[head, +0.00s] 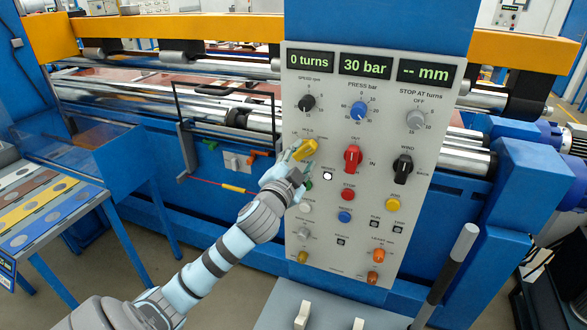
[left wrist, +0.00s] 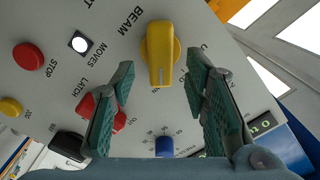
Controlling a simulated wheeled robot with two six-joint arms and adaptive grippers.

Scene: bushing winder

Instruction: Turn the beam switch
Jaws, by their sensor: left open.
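The beam switch is a yellow knob (head: 304,149) on the upper left of the grey control panel (head: 352,260). In the left wrist view the yellow knob (left wrist: 160,52) stands by the label BEAM, with its bar pointing down the picture. My left gripper (head: 299,164) is just in front of the panel, by the knob. In the left wrist view my left gripper (left wrist: 160,75) is open, with one finger to each side of the knob. Gaps show on both sides, so neither finger touches it. How deep the fingertips reach is unclear. My right gripper is not in view.
A red knob (head: 352,158) and a black knob (head: 402,167) sit to the right. A black knob (head: 307,103) and a blue knob (head: 359,110) are above, under green displays. Several buttons lie below.

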